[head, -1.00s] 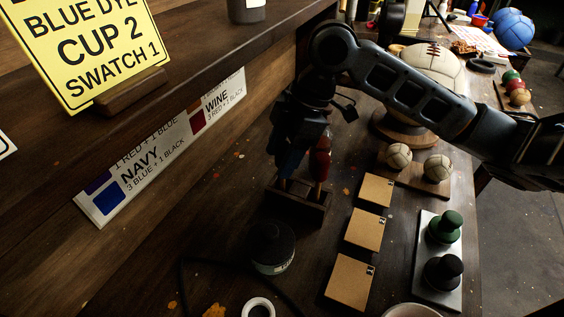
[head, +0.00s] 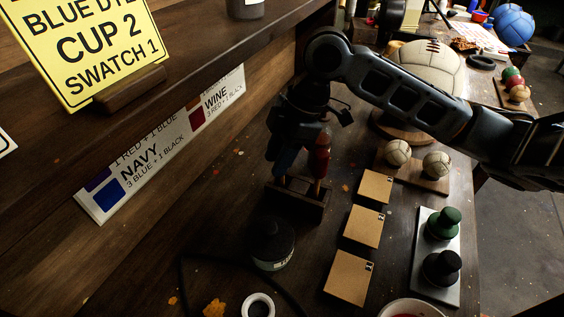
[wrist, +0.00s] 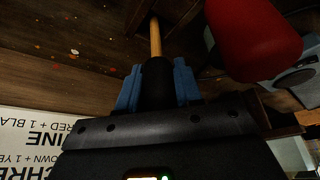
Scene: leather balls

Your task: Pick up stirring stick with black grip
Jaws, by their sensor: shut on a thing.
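The stirring stick with the black grip (wrist: 156,84) has a pale wooden shaft (wrist: 155,38) running down toward the dark wooden rack. My gripper (wrist: 157,85) is shut around the black grip, with a blue finger on each side. In the head view my gripper (head: 287,155) is above the rack (head: 297,202), and the black grip cannot be made out. A red-grip stick (head: 319,157) stands right beside my gripper; its grip (wrist: 255,38) looms large in the wrist view. Whether the held stick's lower end is in the rack is unclear.
A black lidded jar (head: 271,245) is in front of the rack. Tan squares (head: 363,227) lie to its right, beside a tray (head: 422,285) with green and black knobs. The shelf wall with the colour recipe strip (head: 150,160) is close on the left.

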